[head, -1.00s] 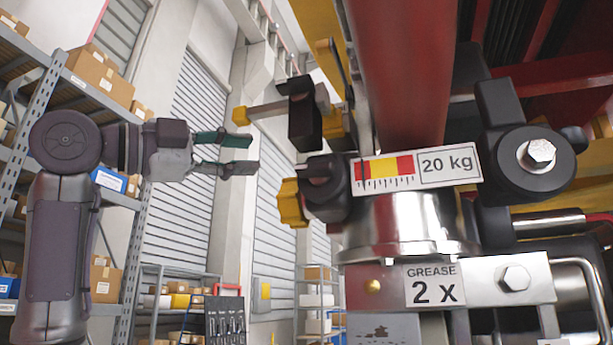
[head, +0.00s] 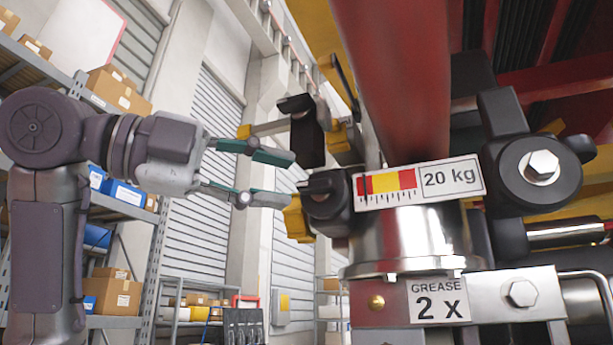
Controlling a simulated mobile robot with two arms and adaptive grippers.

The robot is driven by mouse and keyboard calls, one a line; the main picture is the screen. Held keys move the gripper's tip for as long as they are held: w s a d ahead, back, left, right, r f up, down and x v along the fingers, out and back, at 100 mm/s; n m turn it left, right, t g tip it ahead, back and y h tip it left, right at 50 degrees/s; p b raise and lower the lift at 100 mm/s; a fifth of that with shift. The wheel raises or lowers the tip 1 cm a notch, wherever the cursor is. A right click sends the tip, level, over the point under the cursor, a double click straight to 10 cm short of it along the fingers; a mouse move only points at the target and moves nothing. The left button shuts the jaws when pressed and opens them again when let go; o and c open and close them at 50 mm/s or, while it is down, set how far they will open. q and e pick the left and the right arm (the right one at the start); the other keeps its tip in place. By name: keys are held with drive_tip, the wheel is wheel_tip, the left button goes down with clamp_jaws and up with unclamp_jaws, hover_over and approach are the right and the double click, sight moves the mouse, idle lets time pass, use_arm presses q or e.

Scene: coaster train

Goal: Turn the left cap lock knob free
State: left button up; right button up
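A yellow knob (head: 297,219), which looks like the left cap lock knob, sits on the left side of a black clamp housing (head: 328,197) beside the metal collar (head: 402,238). My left gripper (head: 288,179) comes in from the left, open and empty, its two green-and-grey fingers one above the other. In the picture the lower fingertip meets the knob's upper left edge; I cannot tell whether it touches. The upper fingertip lies in front of or beside a black block (head: 307,138) above. My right gripper is not in view.
A red column (head: 390,80) rises from the collar. A "20 kg" label plate (head: 420,183) and a "GREASE 2 x" plate (head: 438,301) face me. Shelves with boxes (head: 115,88) stand behind at left.

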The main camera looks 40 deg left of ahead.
sight(306, 184)
use_arm(q)
drive_tip(key=x, duration=0.3)
drive_tip(key=shift+s+d, duration=0.1)
drive_tip(key=shift+d, duration=0.1)
drive_tip(key=shift+w+d+p, duration=0.2)
drive_tip(key=shift+w+p, duration=0.1)
drive_tip(key=shift+w, duration=0.4)
drive_tip(key=shift+d, duration=0.1)
clamp_jaws()
